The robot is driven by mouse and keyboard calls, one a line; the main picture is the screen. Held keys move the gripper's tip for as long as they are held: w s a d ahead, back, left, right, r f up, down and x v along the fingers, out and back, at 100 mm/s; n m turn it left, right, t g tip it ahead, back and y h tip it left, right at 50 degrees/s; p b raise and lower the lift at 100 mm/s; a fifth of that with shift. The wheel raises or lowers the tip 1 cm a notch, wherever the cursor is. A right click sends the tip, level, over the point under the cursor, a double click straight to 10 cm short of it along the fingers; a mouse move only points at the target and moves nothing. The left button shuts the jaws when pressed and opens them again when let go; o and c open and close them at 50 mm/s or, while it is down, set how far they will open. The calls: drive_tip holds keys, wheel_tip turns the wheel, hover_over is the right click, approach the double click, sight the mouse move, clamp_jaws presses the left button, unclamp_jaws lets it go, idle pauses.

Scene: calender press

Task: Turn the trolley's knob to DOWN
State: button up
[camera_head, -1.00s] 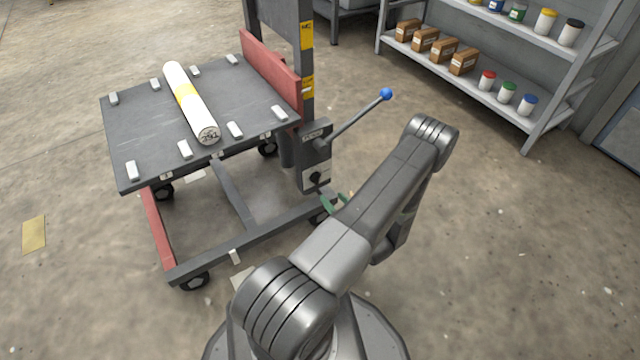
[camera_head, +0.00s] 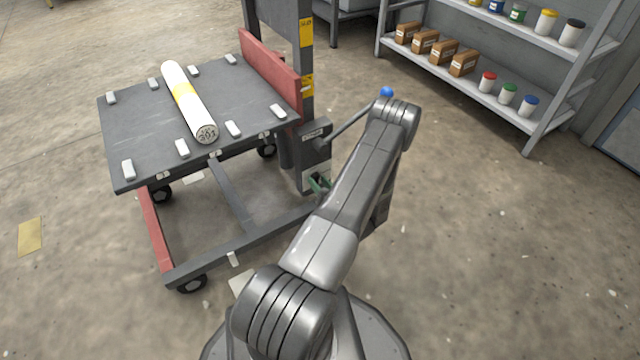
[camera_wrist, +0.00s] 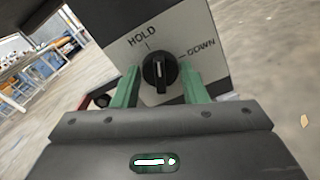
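The trolley's black knob (camera_wrist: 160,72) sits on a pale plate (camera_wrist: 185,40) marked HOLD and DOWN in the wrist view. Its white pointer line stands close to upright in the picture, nearer the HOLD mark than the DOWN mark at right. My gripper (camera_wrist: 162,85) is open, with one green finger on each side of the knob and a gap visible on both sides. In the head view my gripper (camera_head: 319,184) is at the box on the trolley's post, and the knob is hidden there. The trolley (camera_head: 130,172) stands left of my arm.
A white roll with a yellow band (camera_head: 188,100) lies on the trolley's deck between small pale blocks. A lever with a blue ball (camera_head: 386,92) rises behind my arm. A shelf (camera_head: 500,108) with boxes and jars stands at back right. The floor at right is clear.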

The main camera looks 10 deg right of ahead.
drive_tip(key=c, duration=0.5)
drive_tip(key=shift+o, duration=0.2)
drive_tip(key=shift+f+m, duration=0.1)
drive_tip(key=shift+m, duration=0.2)
drive_tip(key=shift+m+b, duration=1.25)
drive_tip(key=shift+m, duration=4.95)
drive_tip(key=o, duration=1)
